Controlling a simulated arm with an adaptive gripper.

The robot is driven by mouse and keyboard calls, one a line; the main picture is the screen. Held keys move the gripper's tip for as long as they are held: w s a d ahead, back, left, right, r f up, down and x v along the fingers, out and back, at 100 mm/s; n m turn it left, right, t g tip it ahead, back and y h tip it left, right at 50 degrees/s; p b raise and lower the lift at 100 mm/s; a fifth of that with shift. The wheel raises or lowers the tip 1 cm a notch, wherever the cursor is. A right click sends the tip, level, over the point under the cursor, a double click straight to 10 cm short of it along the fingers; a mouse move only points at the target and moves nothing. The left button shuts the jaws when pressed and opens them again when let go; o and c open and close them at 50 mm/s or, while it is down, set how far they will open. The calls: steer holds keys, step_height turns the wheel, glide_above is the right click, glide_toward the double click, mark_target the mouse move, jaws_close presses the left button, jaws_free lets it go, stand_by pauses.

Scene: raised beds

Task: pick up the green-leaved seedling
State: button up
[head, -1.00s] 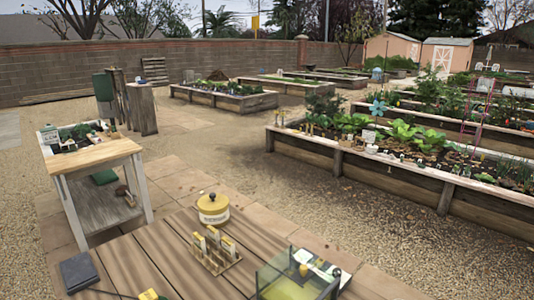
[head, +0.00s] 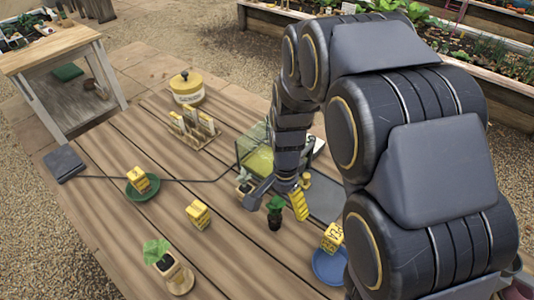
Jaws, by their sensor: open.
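Another leafy seedling (head: 156,251) grows in a light pot on a round wooden saucer at the table's front left. My gripper (head: 272,190) is open, just above and behind the dark-potted seedling. It looks empty, and a gap to the leaves seems to show. My arm links hide part of the gripper and the table's right side.
A yellow block (head: 299,204) is close right of the gripper. A glass box (head: 252,150) stands behind it. Another yellow block (head: 198,214) sits left, and a green plate (head: 142,188) farther left. A blue plate (head: 328,266) lies front right. The front middle planks are clear.

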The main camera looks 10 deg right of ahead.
mark_target(275, 217)
steer(key=w+f+m, duration=0.1)
steer(key=f, duration=0.1)
steer(key=w+f, duration=0.1)
steer(key=f, duration=0.1)
steer(key=w+a+f+m, duration=0.1)
steer(key=f, duration=0.1)
steer(key=shift+w+m, duration=0.3)
steer(key=shift+w, duration=0.1)
steer(key=shift+w+f, duration=0.15)
steer(key=shift+f, duration=1.8)
steer(key=shift+w+f, duration=0.1)
steer(key=shift+f, duration=1.85)
steer(key=c, duration=1)
